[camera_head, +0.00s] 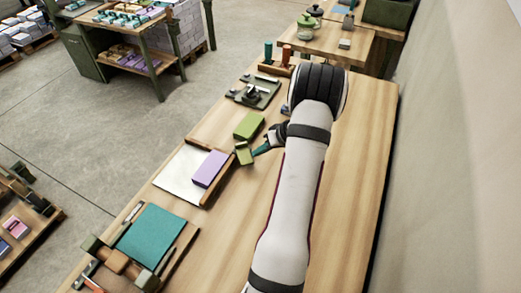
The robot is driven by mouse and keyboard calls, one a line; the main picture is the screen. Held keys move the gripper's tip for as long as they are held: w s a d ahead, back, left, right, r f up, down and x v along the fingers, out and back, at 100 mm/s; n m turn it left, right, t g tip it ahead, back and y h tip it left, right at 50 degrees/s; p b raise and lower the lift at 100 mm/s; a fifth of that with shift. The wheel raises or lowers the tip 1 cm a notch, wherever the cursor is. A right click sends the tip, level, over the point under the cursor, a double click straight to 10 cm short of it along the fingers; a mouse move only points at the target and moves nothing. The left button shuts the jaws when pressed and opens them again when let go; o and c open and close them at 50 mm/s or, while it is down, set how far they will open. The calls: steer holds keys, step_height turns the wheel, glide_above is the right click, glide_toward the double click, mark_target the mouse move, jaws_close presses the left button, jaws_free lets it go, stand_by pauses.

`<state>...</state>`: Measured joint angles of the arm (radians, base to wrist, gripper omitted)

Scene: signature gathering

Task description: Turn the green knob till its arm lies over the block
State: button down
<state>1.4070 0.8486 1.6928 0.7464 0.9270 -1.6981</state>
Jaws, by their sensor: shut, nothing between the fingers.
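A small olive-green piece (243,154) is at the right corner of a white board (178,178); it may be the green knob, but I cannot tell for sure. A brown wooden strip (222,184) runs from near it along the board's right edge, beside the purple block (210,168), not over it. The purple block lies on the board. A larger green block (249,125) lies just behind. My gripper (262,149) is shut with its teal tip just right of the olive-green piece. I cannot tell whether they touch.
A dark green plate with a round fitting (252,94) and a wooden rack with upright handles (276,66) stand farther back. A teal mat (151,234) and wooden tools lie at the front left. The bench's right side (355,180) is clear beyond my arm.

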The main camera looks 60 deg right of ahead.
mark_target(241, 161)
steer(key=shift+a, duration=0.15)
steer(key=shift+w+a+m+h, duration=0.15)
steer(key=shift+a+m+h, duration=0.45)
steer(key=shift+m, duration=0.4)
steer(key=shift+w+a, duration=0.3)
steer(key=shift+a, duration=0.35)
steer(key=shift+w+a+m, duration=0.15)
steer(key=shift+a+m, duration=0.15)
steer(key=w+a+m+h, duration=0.1)
steer(key=m, duration=0.1)
steer(key=w+m+g+h, duration=0.1)
steer(key=m+h, duration=0.1)
steer(key=shift+a, duration=0.4)
steer(key=shift+w+a, duration=0.2)
steer(key=shift+w, duration=0.3)
steer(key=shift+w+a, duration=0.2)
steer(key=shift+w, duration=0.25)
steer(key=shift+w+a, duration=0.1)
steer(key=shift+w, duration=0.95)
